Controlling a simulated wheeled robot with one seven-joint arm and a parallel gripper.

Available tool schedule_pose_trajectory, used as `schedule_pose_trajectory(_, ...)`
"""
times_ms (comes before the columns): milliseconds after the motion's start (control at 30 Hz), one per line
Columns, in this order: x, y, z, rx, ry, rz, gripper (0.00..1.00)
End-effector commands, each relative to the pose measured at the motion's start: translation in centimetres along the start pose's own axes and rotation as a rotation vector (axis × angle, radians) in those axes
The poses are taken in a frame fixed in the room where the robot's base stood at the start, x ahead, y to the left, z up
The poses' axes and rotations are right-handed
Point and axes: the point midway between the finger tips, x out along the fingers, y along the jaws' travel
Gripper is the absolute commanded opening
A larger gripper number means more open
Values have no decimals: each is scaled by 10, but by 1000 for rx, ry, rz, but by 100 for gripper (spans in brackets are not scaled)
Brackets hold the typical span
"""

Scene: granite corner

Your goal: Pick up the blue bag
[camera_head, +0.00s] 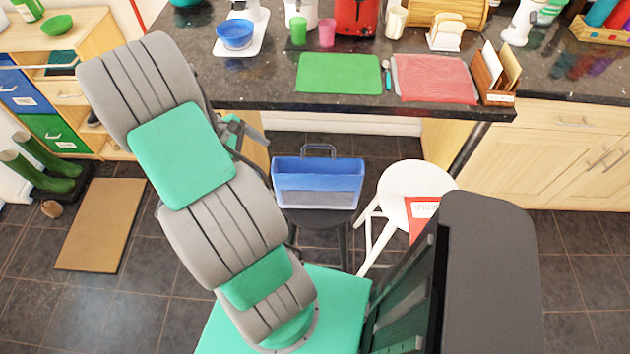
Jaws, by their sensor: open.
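The blue bag (318,176) stands upright on a dark round stool (320,217), in front of the counter near the middle of the view. It is boxy, with a thin dark handle loop on top and a paler greyish lower front. My gripper (249,136) shows only in part behind my arm, up and to the left of the bag. It is open and apart from the bag; its fingertips are hard to make out.
A white stool (417,196) with a red item (422,215) on it stands right of the bag. The dark counter (350,105) above carries a green mat (338,73), a red mat (434,78) and kitchenware. Tiled floor is open at left, beside a brown doormat (100,225).

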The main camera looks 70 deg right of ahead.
Motion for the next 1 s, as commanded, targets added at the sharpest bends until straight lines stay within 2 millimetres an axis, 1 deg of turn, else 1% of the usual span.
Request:
schedule_pose_trajectory(33,28,6,21,-36,-78,-42,83)
schedule_pose_trajectory(100,54,9,41,-85,-150,-83,83)
schedule_pose_trajectory(200,74,9,58,-126,-201,-119,83)
schedule_pose_trajectory(300,88,8,64,-137,-214,-128,83)
schedule_pose_trajectory(467,109,5,69,-136,-212,-130,83)
schedule_pose_trajectory(633,139,0,76,-136,-212,-130,83)
schedule_pose_trajectory(700,148,0,78,-134,-210,-128,83)
schedule_pose_trajectory(800,153,0,77,-135,-208,-125,83)
schedule_pose_trajectory(967,153,0,77,-135,-208,-124,83)
schedule_pose_trajectory(1000,152,0,77,-135,-208,-125,80)
